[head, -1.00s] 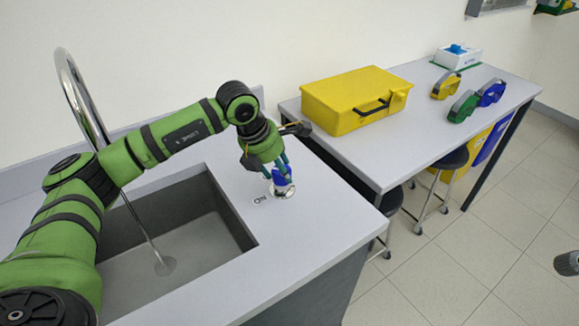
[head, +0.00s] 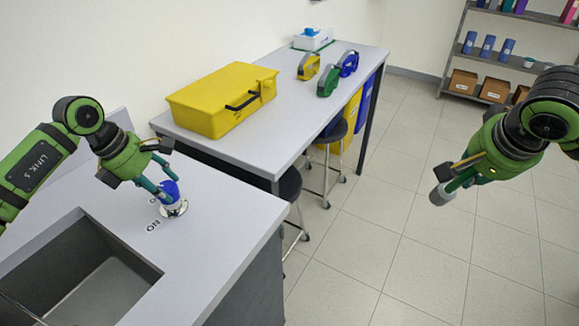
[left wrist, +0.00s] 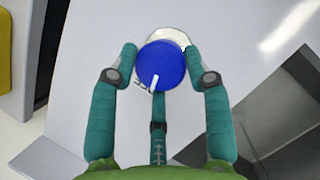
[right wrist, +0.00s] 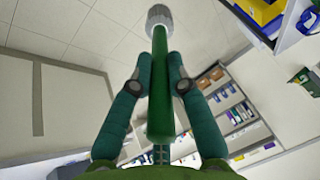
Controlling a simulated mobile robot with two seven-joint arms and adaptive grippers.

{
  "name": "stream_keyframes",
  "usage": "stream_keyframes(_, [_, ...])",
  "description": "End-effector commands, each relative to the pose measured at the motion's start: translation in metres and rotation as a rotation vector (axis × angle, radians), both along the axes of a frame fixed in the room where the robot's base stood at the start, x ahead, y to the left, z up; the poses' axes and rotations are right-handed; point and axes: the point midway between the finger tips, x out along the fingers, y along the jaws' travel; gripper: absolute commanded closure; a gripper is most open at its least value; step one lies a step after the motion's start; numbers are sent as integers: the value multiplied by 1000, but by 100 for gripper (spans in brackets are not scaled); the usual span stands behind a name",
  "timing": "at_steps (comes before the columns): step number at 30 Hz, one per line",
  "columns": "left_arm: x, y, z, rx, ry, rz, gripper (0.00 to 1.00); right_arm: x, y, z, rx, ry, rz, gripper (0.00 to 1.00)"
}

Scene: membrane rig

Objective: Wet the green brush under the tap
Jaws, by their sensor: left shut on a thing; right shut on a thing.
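The blue tap knob (head: 168,191) stands on a round metal base on the grey counter, beside ON and OFF lettering. My left gripper (head: 160,187) is shut on it; the left wrist view shows the knob (left wrist: 161,65) between the fingers. My right gripper (head: 455,180) is shut on the green brush, held in the air over open floor, well right of the sink. The right wrist view shows the brush's green handle (right wrist: 160,100) and grey round head (right wrist: 158,18) pointing away from the fingers. The sink (head: 110,285) is at lower left. The tap spout is outside the view.
A grey side table (head: 240,145) behind the counter holds a yellow case (head: 222,98), tape dispensers (head: 328,78) and a tissue box (head: 313,39). Stools (head: 290,188) stand at its front. Shelves (head: 500,60) are far right. The floor between is clear.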

Motion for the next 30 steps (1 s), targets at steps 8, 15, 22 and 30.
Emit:
stream_keyframes(8, [3,-6,3,-11,-11,-176,84,0,0,-4,0,0,0,100])
stream_keyframes(15, [3,-6,3,-11,-12,-250,84,0,0,-5,0,0,0,100])
stream_keyframes(22, [2,-6,3,-10,-11,-269,84,0,0,-5,0,0,0,100])
stream_keyframes(30, [2,-6,3,-10,-9,-268,84,0,0,-5,0,0,0,100])
